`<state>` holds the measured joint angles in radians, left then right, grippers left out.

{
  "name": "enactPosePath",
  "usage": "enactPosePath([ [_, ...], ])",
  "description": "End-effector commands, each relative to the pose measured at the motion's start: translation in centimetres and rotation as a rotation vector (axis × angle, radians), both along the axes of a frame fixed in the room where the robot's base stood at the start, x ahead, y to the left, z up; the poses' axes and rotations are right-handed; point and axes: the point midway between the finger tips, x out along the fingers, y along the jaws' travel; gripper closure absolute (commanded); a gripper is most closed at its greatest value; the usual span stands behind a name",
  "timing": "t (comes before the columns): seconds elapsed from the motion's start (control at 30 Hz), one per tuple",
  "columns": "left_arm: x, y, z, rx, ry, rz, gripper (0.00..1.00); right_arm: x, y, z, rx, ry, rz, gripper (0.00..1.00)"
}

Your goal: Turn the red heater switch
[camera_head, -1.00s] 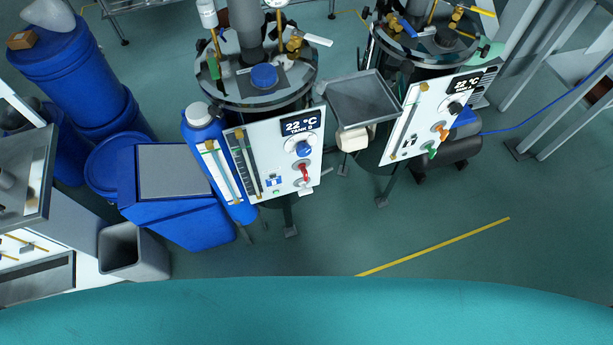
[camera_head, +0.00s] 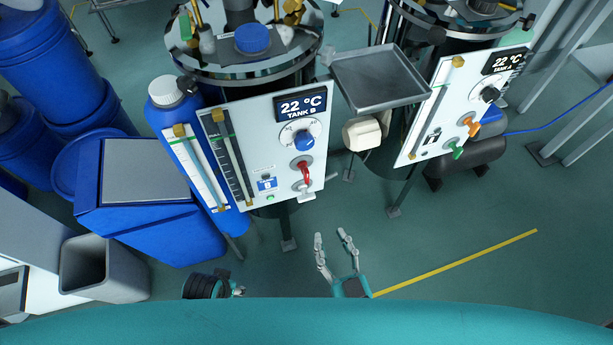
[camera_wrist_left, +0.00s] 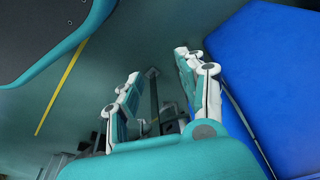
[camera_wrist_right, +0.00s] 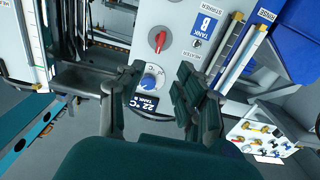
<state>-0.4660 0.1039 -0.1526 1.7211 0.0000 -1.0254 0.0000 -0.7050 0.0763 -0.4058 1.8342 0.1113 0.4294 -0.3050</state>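The red switch (camera_head: 304,172) sits on the white Tank B panel (camera_head: 235,135), below a blue knob (camera_head: 304,140) and the 22 °C display. Its handle points roughly downward in the head view. In the right wrist view the red switch (camera_wrist_right: 160,41) shows beyond my fingers, with the blue knob (camera_wrist_right: 150,82) between them in the picture. My right gripper (camera_head: 333,236) is open and empty, in front of and below the panel, apart from the switch. My left gripper (camera_wrist_left: 158,66) is open and empty; in the head view only a small part (camera_head: 238,291) shows at lower left.
The Tank A panel (camera_head: 440,110) with orange and green switches stands to the right. A grey tray (camera_head: 380,78) lies between the tanks. A blue bin (camera_head: 150,225) and a blue cylinder (camera_head: 185,140) stand left of the panel. The floor in front is open.

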Motion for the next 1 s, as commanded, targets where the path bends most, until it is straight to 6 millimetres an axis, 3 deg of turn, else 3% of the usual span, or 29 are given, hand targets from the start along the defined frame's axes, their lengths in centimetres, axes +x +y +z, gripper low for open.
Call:
enactPosePath([
  [0.17,0.2,0.0,0.7,0.0,-0.003,0.001,0.6,2.1,0.6,0.3,0.003,-0.009,-0.002,0.65],
  [0.7,1.3,-0.1,5.0,-0.003,-0.03,0.005,0.6,13.0,4.2,0.2,0.003,-0.005,-0.002,0.65],
  [1.0,1.5,-0.1,6.9,-0.003,-0.038,0.007,0.6,16.2,5.2,0.1,0.0,-0.003,-0.001,0.65],
])
